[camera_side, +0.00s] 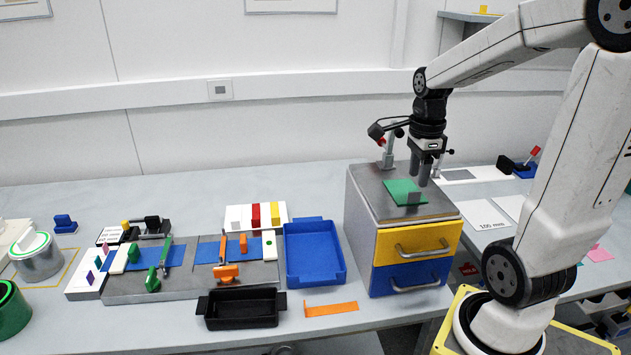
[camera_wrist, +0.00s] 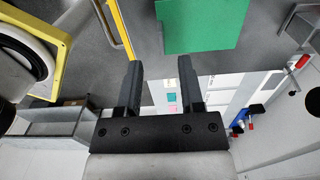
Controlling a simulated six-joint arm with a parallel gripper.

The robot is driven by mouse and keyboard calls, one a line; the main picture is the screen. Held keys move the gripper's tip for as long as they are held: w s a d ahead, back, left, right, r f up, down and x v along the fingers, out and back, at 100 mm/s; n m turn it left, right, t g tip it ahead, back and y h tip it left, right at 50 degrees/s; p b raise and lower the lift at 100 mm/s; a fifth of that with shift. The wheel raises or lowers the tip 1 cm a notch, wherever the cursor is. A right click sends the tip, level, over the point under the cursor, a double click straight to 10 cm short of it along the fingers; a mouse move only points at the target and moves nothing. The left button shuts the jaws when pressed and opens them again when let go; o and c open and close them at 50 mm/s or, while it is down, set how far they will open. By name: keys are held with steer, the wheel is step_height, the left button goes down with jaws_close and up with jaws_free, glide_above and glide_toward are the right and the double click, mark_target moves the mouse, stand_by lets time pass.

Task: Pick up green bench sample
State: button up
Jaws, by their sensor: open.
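The green bench sample (camera_side: 401,189) is a flat green piece on the grey top of the drawer cabinet (camera_side: 372,190). A small grey square patch (camera_side: 414,198) shows at its front right; I cannot tell whether it is a separate thing. My gripper (camera_side: 420,178) points down just behind and right of the sample, low over the cabinet top, open and empty. In the wrist view my gripper's fingers (camera_wrist: 160,66) are apart, and the sample (camera_wrist: 205,25) lies beyond the fingertips, cut off by the top edge. I cannot tell the exact height gap.
The cabinet has a yellow drawer (camera_side: 418,246) and a blue drawer (camera_side: 412,276) with handles. A blue tray (camera_side: 287,278), black bin (camera_side: 241,309) and mats with tools stand left. A dark-headed device (camera_side: 380,131) stands behind the sample.

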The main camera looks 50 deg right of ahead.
mark_target(415, 192)
steer(key=shift+f, duration=0.15)
steer(key=shift+f, duration=2.45)
jaws_close()
